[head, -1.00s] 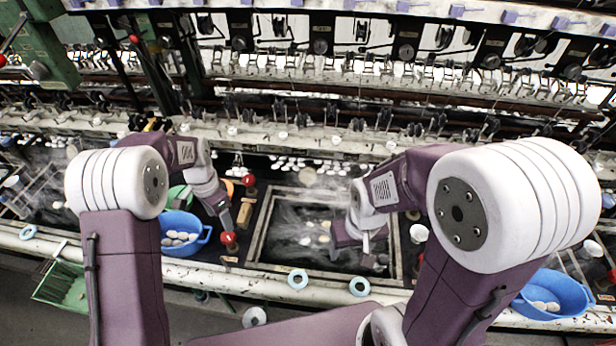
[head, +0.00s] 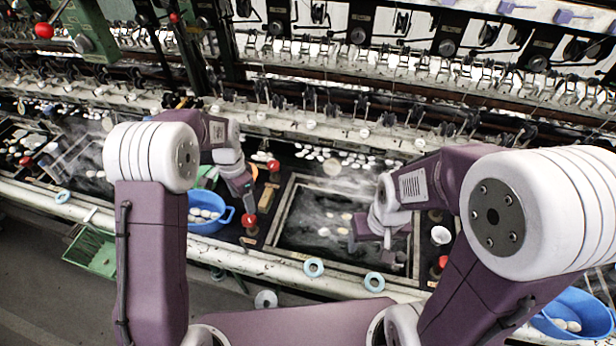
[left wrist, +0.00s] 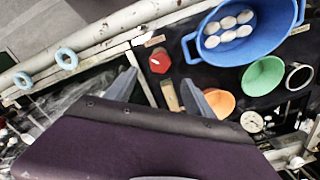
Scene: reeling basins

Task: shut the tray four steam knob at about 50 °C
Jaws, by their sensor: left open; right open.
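A red knob (head: 249,221) stands on the dark strip left of the framed steaming tray (head: 282,215). It also shows in the left wrist view (left wrist: 159,61), apart from both fingers. My left gripper (head: 246,200) is open and empty just above this knob in the head view. In the left wrist view its fingers (left wrist: 158,88) are spread, with a wooden block (left wrist: 170,96) showing between them. A second red knob (head: 273,165) stands farther back. My right gripper (head: 384,238) is open over the steaming tray. A round dial (left wrist: 252,121) is too small to read. No tray number is legible.
A blue basin (head: 222,224) with pale cocoons stands left of the knob. Green (left wrist: 263,77) and orange (left wrist: 218,103) bowls are close by. A pale rail (head: 250,262) runs along the front, with blue rings (head: 313,267). Another red knob (head: 443,262) is right of the tray.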

